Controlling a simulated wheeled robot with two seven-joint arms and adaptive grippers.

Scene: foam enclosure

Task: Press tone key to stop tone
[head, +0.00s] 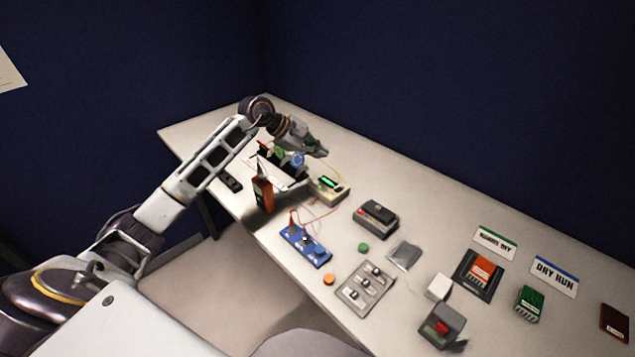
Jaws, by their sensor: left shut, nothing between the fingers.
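My left arm reaches from the left over the far part of the table, and my left gripper (320,151) is shut and empty. It is above the table, over and just beyond a row of small parts with green and blue round pieces. A small beige box with a green display (330,188) sits nearer to me, below the gripper in the picture. A blue board with small raised parts (305,246) lies closer to the front edge, with thin wires beside it. I cannot tell which item is the tone key. My right gripper is not in view.
An orange and black upright device (262,192) stands near the left edge. A dark grey box (375,218), a grey switch panel (365,288), green and orange buttons and a box with a red top (441,325) spread rightward. Label cards (553,276) lie toward the back right. Dark blue walls enclose the table.

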